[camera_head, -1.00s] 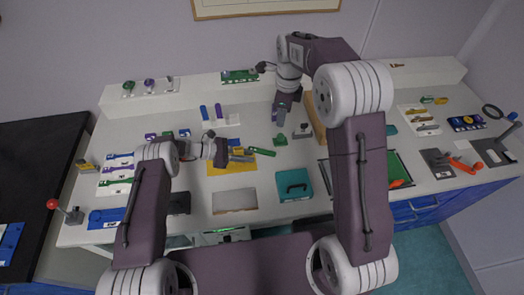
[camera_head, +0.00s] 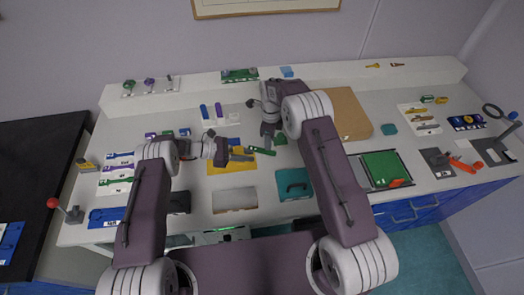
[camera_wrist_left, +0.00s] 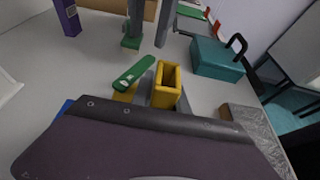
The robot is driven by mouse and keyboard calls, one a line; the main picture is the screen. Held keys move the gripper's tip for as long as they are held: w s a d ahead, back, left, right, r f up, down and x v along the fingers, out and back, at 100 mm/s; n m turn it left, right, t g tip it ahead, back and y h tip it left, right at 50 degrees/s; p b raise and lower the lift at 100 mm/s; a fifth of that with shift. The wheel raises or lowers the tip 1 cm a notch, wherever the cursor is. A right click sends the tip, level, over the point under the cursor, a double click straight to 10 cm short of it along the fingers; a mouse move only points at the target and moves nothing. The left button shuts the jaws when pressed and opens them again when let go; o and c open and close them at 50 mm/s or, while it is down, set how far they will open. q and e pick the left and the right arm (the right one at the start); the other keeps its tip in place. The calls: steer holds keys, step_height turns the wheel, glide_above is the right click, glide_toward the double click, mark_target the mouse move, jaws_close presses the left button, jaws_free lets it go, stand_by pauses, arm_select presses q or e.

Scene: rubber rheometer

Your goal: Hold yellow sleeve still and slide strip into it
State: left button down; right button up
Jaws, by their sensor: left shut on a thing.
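My left gripper (camera_head: 226,154) is shut on the yellow sleeve (camera_wrist_left: 166,84). The sleeve's rectangular open mouth faces away from the gripper in the left wrist view; in the head view the sleeve is too small to make out well. A green strip (camera_head: 262,151) lies just right of the left gripper, apart from it. It shows in the left wrist view (camera_wrist_left: 135,72) beside the sleeve, outside its mouth. My right gripper (camera_head: 267,144) points down close behind the strip. Its two fingers (camera_wrist_left: 149,28) show apart in the left wrist view, with nothing seen held between them.
A yellow mat (camera_head: 218,169) lies under the left gripper. A small green block (camera_head: 281,139) is close to the right gripper. A teal case (camera_head: 294,187) and a grey slab (camera_head: 235,199) stand in front. A brown board (camera_head: 347,112) lies behind right.

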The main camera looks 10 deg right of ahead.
mark_target(269, 152)
steer(key=shift+s+a+f, duration=0.1)
steer(key=shift+a+f, duration=0.05)
steer(key=shift+f, duration=2.45)
steer(key=shift+f, duration=0.1)
jaws_close()
